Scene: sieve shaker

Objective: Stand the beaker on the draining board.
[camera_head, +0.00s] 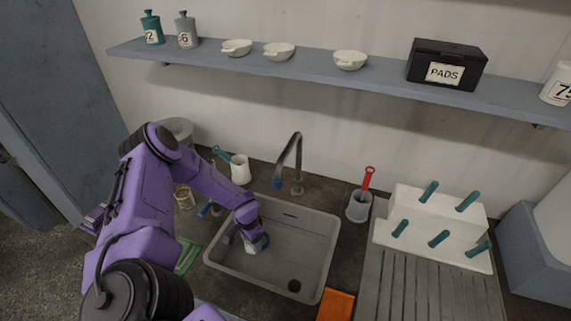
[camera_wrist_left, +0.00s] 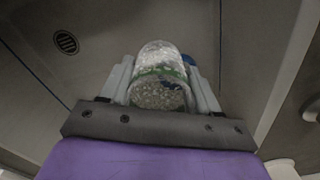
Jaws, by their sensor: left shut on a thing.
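My left gripper (camera_head: 257,245) reaches down into the grey sink basin (camera_head: 300,262). In the left wrist view, its two grey fingers (camera_wrist_left: 160,85) are shut on the beaker (camera_wrist_left: 160,70), a clear speckled glass vessel with a green band, one finger on each side. In the head view the beaker is mostly hidden by the gripper. The draining board (camera_head: 428,292) is a grey ridged surface right of the sink, with its front part bare. My right gripper is not in view.
A white rack with teal pegs (camera_head: 438,220) stands at the back of the draining board. A tap (camera_head: 290,165) arches behind the sink. A grey pot with a red-handled brush (camera_head: 360,205) stands between sink and board. An orange cloth (camera_head: 336,306) lies in front of it.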

